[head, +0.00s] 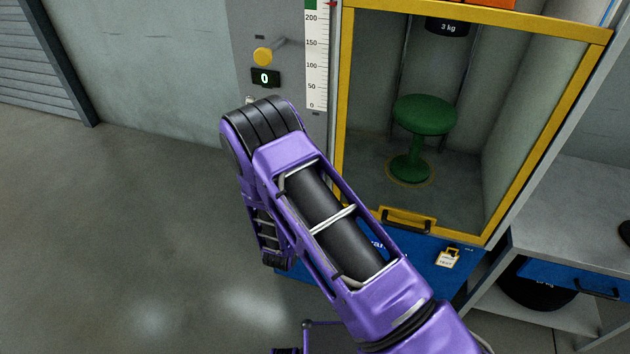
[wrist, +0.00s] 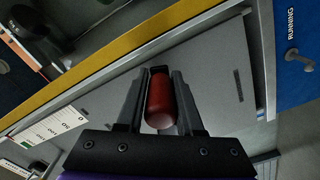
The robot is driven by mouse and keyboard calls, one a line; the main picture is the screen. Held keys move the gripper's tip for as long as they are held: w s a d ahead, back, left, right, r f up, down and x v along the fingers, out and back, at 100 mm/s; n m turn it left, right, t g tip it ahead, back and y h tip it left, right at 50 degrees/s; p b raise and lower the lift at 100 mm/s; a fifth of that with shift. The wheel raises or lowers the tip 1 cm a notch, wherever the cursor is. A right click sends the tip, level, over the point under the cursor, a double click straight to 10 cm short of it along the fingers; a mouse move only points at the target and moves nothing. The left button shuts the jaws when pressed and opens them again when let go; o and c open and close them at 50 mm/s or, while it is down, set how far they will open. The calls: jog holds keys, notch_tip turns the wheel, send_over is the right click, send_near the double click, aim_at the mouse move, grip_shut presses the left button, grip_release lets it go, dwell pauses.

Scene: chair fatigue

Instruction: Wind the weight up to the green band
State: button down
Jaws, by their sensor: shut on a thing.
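The black weight marked 3 kg (head: 447,27) hangs at the top of the yellow-framed cabinet, partly cut off by the frame. Below it stands a green stool (head: 424,116), upright on the cabinet floor. A white scale (head: 316,75) runs up the left side of the cabinet, and its green band (head: 311,22) shows near the 200 mark. My gripper (wrist: 160,88) is shut on a red handle (wrist: 160,103) in the wrist view, with a finger on each side of it. In the head view my arm hides the gripper and the handle.
A yellow knob (head: 263,57) and a display reading 0 (head: 265,78) are on the grey panel left of the scale. The yellow-framed guard (head: 408,218) appears closed. A grey bench (head: 570,205) stands at right. The floor at left is clear.

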jog(key=shift+a, duration=0.3)
jog(key=c, duration=0.7)
grip_release()
jog(key=shift+o, duration=0.6)
jog(key=shift+d, duration=0.1)
jog(key=v, duration=1.7)
jog(key=shift+s, duration=0.2)
